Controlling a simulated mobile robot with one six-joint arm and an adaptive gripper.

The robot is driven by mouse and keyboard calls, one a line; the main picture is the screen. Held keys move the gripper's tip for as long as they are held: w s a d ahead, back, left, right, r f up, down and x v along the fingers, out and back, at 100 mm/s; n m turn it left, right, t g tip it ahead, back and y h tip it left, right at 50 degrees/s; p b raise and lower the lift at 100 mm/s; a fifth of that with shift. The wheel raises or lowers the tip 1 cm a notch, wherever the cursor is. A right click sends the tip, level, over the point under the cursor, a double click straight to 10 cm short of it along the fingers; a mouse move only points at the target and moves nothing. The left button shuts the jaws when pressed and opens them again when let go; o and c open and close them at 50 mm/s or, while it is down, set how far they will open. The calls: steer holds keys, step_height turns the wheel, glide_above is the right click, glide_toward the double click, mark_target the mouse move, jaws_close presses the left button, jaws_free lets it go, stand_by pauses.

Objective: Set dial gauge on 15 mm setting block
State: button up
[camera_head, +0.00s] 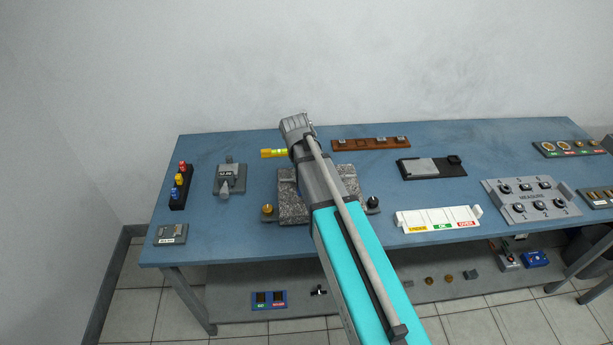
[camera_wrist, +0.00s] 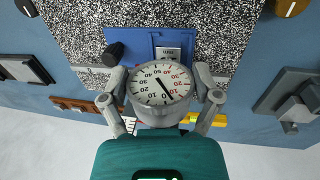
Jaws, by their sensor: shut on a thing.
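In the wrist view my gripper (camera_wrist: 160,97) is shut on the dial gauge (camera_wrist: 158,85), one finger on each side of its round body. Its white face is turned to the camera, with a black needle and black and red numbers. Behind it, over the speckled granite plate (camera_wrist: 85,25), is a blue fixture (camera_wrist: 143,44) with a dark knob. A small grey labelled block (camera_wrist: 172,53) sits in the fixture; I cannot read its label. I cannot tell whether the gauge touches the block.
A brown rack (camera_head: 347,145) with several small blocks stands at the back. A black tray (camera_head: 431,168), a white sorting tray (camera_head: 438,219) and a grey panel (camera_head: 531,202) are to the right. A yellow cylinder (camera_head: 270,153) is by my wrist.

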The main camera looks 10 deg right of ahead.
steer(key=shift+a+h+b, duration=0.1)
steer(key=shift+h+b, duration=0.5)
steer(key=shift+h, duration=0.8)
steer(key=o, duration=0.9)
steer(key=shift+o, duration=0.2)
steer(key=shift+y+p, duration=0.4)
